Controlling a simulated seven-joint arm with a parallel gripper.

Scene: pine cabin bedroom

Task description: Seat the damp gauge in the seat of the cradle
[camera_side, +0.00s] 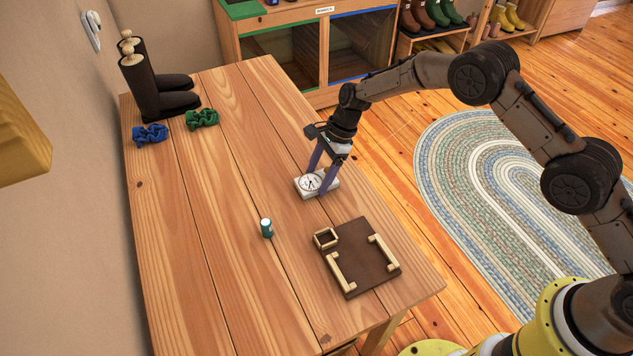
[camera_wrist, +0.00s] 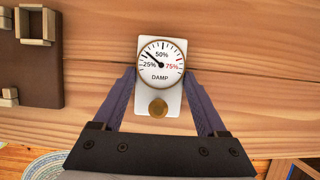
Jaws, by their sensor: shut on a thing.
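The damp gauge (camera_side: 304,188) is a white plate with a round dial and a brass knob. In the wrist view the damp gauge (camera_wrist: 171,99) lies face up, dial away from my gripper's palm. My gripper (camera_side: 319,181) is shut on it, one purple finger along each side; the fingers also show in the wrist view (camera_wrist: 160,76). I cannot tell whether the gauge touches the table. The cradle (camera_side: 359,275) is a dark brown board with pale wooden corner brackets and a small square frame, nearer the table's front. In the wrist view the cradle (camera_wrist: 33,80) is at the left.
Green (camera_side: 202,119) and blue (camera_side: 150,135) scrunchies and dark boots (camera_side: 155,90) are at the far left. The table between gauge and cradle is clear.

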